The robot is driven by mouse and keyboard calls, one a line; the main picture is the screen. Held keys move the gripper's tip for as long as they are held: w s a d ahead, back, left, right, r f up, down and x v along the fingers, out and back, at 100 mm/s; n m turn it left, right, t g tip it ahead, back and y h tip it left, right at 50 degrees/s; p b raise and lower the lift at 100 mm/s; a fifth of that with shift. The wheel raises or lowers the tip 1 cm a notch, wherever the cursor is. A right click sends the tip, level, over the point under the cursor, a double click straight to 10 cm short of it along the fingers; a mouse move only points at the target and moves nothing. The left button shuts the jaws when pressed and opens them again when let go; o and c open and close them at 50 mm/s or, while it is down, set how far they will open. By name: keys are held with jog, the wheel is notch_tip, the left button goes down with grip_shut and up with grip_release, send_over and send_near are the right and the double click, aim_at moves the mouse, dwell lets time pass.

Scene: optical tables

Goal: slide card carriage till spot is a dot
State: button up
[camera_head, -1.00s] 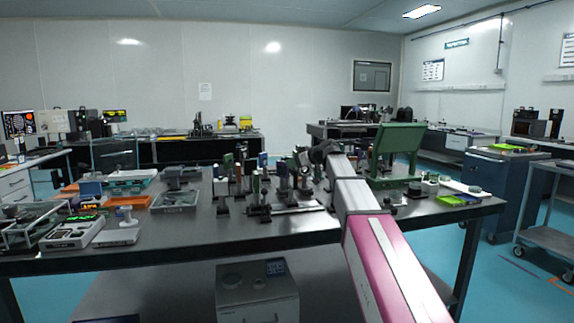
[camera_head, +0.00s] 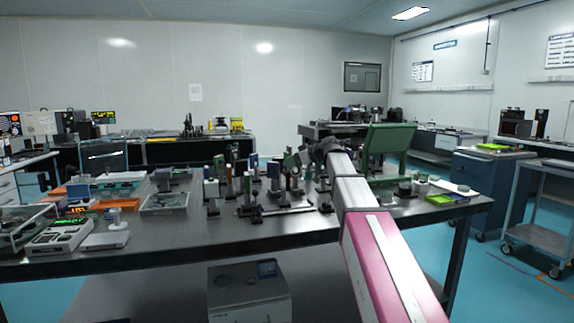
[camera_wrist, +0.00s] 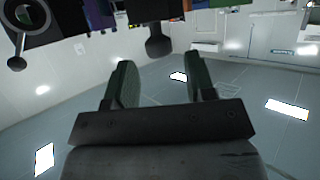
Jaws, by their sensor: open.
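My gripper (camera_wrist: 159,75) is open in the wrist view, with two dark green fingers apart and nothing between them. In the head view my gripper end (camera_head: 307,157) is small and dark, above the middle of the optical table (camera_head: 330,225), behind or over the optics posts. A low rail (camera_head: 275,211) with small posts and mounts stands on the table below and left of it. I cannot tell which mount is the card carriage. No light spot can be made out. In the wrist view, a dark knob-ended part (camera_wrist: 158,42) hangs just beyond the fingertips, apart from them.
A ring-shaped mount (camera_wrist: 27,14) is at the wrist view's upper left. On the table, a green panel (camera_head: 390,140) stands right of my arm. A clear tray (camera_head: 165,203) and a white instrument (camera_head: 60,236) are at left. The table's front strip is mostly clear.

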jog(key=v, duration=0.7)
